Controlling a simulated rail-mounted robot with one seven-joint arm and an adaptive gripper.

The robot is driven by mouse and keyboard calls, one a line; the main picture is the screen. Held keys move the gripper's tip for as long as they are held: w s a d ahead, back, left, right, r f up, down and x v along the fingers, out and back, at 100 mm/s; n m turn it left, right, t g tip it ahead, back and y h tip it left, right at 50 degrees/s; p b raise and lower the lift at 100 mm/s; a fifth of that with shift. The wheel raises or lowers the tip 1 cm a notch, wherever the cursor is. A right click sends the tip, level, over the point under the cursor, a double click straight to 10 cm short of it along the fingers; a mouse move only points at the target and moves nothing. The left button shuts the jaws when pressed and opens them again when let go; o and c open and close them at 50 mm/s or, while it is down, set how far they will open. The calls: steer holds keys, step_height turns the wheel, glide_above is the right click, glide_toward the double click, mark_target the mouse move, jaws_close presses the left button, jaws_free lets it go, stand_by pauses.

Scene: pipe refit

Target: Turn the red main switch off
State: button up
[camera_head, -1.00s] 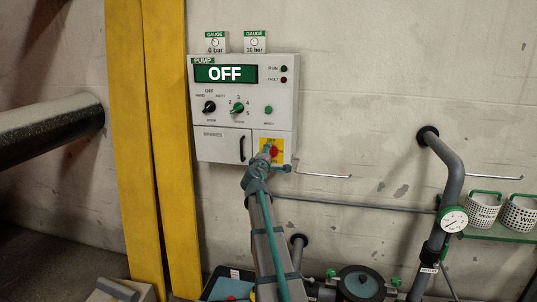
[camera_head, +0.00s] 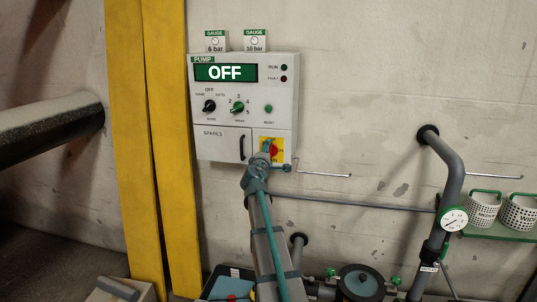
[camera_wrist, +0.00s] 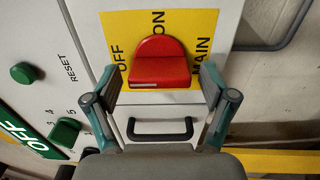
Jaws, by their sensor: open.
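The red main switch (camera_wrist: 158,63) sits on a yellow plate (camera_wrist: 185,22) marked OFF, ON and MAIN in the wrist view. My gripper (camera_wrist: 157,78) is open, with one finger on each side of the switch. A gap shows beside each finger; contact at the tips cannot be told. A white line shows on the handle's near face, but I cannot tell its exact setting. In the head view the red switch (camera_head: 274,150) is partly hidden behind my gripper (camera_head: 268,150), at the lower right of the pump panel (camera_head: 222,119).
The panel's display (camera_head: 226,73) reads OFF. A black-handled spares door (camera_head: 222,143) is left of the switch. Green and black knobs sit above. A thin rod (camera_head: 322,175) juts out at the right, and a grey pipe (camera_head: 450,185) stands farther right.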

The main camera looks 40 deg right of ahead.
steer(key=v, duration=1.1)
steer(key=shift+s+a, duration=0.25)
